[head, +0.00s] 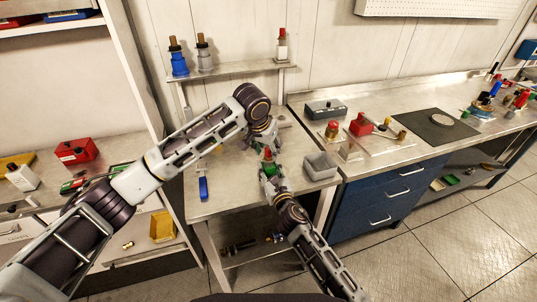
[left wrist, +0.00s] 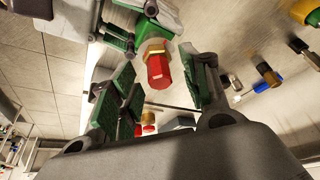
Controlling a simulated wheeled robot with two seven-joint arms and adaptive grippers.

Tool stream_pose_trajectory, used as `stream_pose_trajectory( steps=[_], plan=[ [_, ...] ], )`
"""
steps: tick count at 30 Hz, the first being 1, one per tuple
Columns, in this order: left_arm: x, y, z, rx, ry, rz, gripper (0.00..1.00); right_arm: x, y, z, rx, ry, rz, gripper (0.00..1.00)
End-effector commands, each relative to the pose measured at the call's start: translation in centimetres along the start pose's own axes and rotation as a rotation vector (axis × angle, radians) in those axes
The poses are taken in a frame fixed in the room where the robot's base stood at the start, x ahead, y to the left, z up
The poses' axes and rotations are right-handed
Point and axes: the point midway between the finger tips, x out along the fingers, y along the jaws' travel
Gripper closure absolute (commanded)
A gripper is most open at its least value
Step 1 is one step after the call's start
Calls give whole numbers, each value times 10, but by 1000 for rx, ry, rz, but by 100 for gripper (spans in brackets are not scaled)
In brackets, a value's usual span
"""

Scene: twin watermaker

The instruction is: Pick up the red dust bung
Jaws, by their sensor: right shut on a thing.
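In the head view only a small red patch of the bung (head: 267,155) shows between the two grippers. My left gripper (head: 266,146) comes down from above, its fingers partly hidden.
A grey open bin (head: 320,165) stands right of my grippers. A shelf (head: 240,72) behind holds blue, grey and red-topped fittings. The right-hand bench carries a grey box (head: 325,109) and several fittings.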

Motion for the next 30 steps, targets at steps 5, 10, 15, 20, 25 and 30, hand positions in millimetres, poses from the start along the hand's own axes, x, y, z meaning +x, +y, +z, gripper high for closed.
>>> stream_pose_trajectory(
  steps=[5,10,15,20,25,30],
  plan=[
    [0,0,0,0,0,0,75,0,0,0,0,-1,0,98],
    [0,0,0,0,0,0,90,0,0,0,0,-1,0,98],
    [0,0,0,0,0,0,90,0,0,0,0,-1,0,98],
    [-1,0,-1,0,0,0,90,0,0,0,0,-1,0,98],
    [-10,0,-4,1,1,1,90,0,0,0,0,-1,0,98],
    [-28,1,-12,1,3,1,90,0,0,0,0,-1,0,98]
  ],
)
